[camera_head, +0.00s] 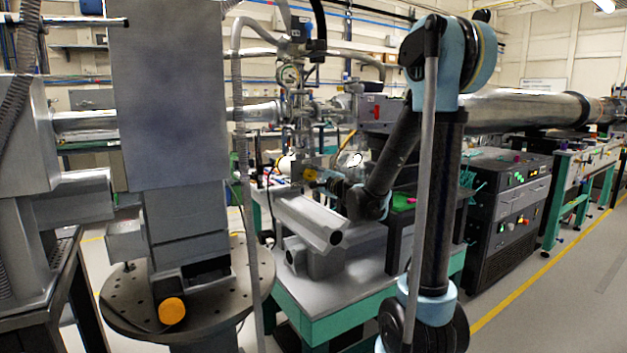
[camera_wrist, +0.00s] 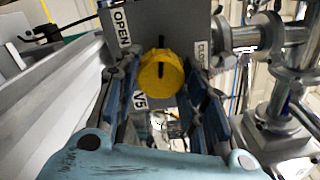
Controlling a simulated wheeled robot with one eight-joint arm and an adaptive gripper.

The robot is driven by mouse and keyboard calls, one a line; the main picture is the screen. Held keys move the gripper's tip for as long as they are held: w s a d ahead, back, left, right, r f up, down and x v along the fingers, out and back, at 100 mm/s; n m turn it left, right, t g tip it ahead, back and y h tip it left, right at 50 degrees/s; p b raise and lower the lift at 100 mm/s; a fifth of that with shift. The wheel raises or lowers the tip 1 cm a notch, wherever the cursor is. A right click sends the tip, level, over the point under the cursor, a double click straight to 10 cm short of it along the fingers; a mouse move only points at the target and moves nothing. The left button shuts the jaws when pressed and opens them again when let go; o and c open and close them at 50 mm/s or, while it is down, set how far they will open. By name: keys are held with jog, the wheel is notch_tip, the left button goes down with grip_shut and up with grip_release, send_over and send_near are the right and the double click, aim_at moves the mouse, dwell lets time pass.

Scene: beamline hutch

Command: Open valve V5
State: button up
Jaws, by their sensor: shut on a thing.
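Valve V5 has a round yellow knob (camera_wrist: 160,72) with a dark mark running near vertical in the wrist view. It sits on a grey panel (camera_wrist: 172,22) with an OPEN label (camera_wrist: 122,26) at upper left, a V5 label (camera_wrist: 140,100) below left, and a partly hidden label (camera_wrist: 202,58) at right. My gripper (camera_wrist: 161,84) has its blue-padded fingers on either side of the knob, shut on it. In the head view the knob (camera_head: 310,175) looks small, with my gripper (camera_head: 322,179) at it from the right; finger detail is unclear there.
Metal pipes and flanges (camera_wrist: 282,92) stand close at the right of the wrist view. A pale metal beam (camera_wrist: 50,90) runs along its left. In the head view, a green-framed table (camera_head: 345,312) lies below my arm. Dark equipment racks (camera_head: 510,200) stand at right.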

jog(key=n, duration=0.4)
jog(key=shift+s+n, duration=0.15)
jog(key=shift+n, duration=1.85)
jog(key=shift+o, duration=0.2)
jog(key=o, duration=1)
jog(key=shift+o, duration=0.2)
jog(key=v, duration=1.1)
jog(key=shift+s+d, duration=0.15)
jog(key=shift+d, duration=0.2)
jog(key=shift+f, duration=0.1)
